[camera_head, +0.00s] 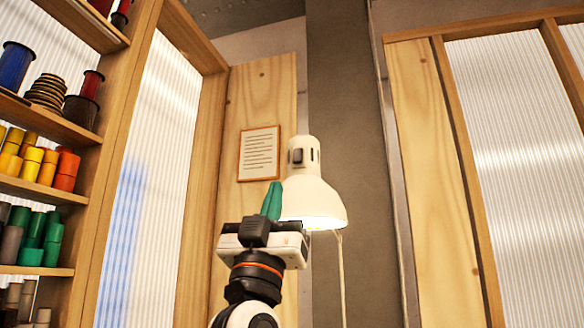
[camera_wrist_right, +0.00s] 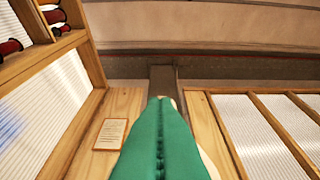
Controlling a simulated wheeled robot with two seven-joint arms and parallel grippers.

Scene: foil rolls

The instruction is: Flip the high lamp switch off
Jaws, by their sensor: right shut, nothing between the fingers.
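The lamp (camera_head: 318,200) is cream-white with a bell-shaped shade on a thin stand, and light shows under its shade. A small dark switch (camera_head: 297,156) sits on the narrow upper part of its head. My right gripper (camera_head: 272,200) has green fingers and points up, just left of the shade in the head view; whether it touches the lamp I cannot tell. Its fingers are closed together and empty, and they fill the middle of the right wrist view (camera_wrist_right: 160,140). Behind them only a pale sliver, perhaps the lamp, shows; the switch is hidden there. My left gripper is not in view.
A wooden shelf (camera_head: 40,188) with several coloured rolls stands at the left. A framed notice (camera_head: 258,153) hangs on the wooden panel behind the gripper. A grey column (camera_head: 345,90) rises behind the lamp. Ribbed translucent panels (camera_head: 515,130) stand at the right.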

